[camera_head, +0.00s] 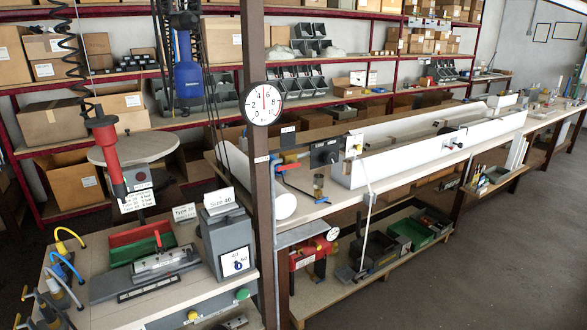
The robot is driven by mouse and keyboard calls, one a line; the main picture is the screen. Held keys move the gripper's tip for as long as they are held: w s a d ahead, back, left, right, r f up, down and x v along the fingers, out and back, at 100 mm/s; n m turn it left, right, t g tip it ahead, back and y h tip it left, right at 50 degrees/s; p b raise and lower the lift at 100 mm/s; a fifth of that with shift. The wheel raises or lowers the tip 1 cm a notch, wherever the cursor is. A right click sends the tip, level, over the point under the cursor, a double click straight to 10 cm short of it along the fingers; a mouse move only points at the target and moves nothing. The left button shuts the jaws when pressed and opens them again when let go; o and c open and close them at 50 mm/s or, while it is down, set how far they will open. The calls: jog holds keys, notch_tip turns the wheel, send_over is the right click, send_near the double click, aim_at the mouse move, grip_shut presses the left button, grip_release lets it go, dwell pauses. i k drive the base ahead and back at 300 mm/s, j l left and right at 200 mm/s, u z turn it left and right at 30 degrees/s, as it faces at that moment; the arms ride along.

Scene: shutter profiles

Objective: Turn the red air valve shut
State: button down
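A small red handle (275,162) shows just right of the brown post, at the bench edge beside a yellow part and a blue piece. It looks like a valve lever, but it is too small to tell whether it is open or shut. Lower down, under the bench top, a red air unit (306,257) carries a round gauge (333,234). I cannot tell for certain which of these red parts is the air valve. My gripper is not in view.
The brown post (262,200) with a large round gauge (264,104) stands left of the red handle. A red air tool (106,152) hangs over the left bench (190,303). White profiles (440,147) lie on the long bench. The floor (470,270) at right is clear.

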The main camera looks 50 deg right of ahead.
aim_at(294, 164)
jog(key=z, duration=1.4)
